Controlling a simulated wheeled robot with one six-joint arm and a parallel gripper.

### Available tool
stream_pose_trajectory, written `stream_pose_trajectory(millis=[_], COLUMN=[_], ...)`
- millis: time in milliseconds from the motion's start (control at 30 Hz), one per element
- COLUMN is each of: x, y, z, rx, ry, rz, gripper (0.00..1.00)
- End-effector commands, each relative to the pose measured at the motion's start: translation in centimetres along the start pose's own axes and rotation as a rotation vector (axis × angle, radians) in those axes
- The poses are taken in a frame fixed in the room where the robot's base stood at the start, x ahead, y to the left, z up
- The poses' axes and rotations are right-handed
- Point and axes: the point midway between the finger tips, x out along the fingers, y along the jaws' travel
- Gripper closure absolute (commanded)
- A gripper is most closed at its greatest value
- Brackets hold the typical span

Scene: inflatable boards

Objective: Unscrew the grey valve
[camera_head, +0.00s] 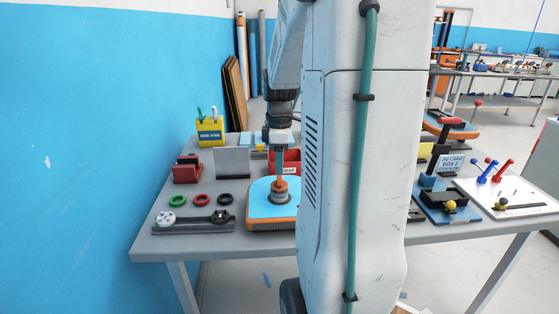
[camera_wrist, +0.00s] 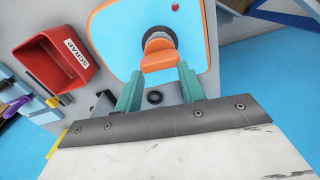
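The inflatable board (camera_head: 259,190), blue with an orange rim, lies on the grey table. The grey valve (camera_head: 280,198) stands on it; in the wrist view only part of its dark grey ring (camera_wrist: 158,36) shows. An orange tool piece (camera_head: 280,185) sits upright on top of the valve and also shows in the wrist view (camera_wrist: 160,61). My gripper (camera_head: 279,174) points down from above. Its teal fingers (camera_wrist: 160,72) are on both sides of the orange piece and appear to touch it. My arm hides the board's right part in the head view.
A red scrap bin (camera_wrist: 36,62) stands behind the board. Green, red and black rings lie left of it, near a grey rail (camera_head: 190,228). A yellow cup (camera_head: 210,134) stands at the back left. A blue fixture (camera_head: 445,207) and a white lever panel (camera_head: 520,205) are at right.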

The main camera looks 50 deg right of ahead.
Motion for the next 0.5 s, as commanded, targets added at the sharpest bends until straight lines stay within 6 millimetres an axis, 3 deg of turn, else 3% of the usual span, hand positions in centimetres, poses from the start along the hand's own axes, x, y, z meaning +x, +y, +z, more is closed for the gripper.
stream_pose_trajectory(millis=[133, 500], x=[0.0, 0.0], y=[0.0, 0.0], z=[0.0, 0.0], rx=[0.127, 0.204], ry=[0.0, 0.0], rz=[0.0, 0.0], gripper=[0.61, 0.61])
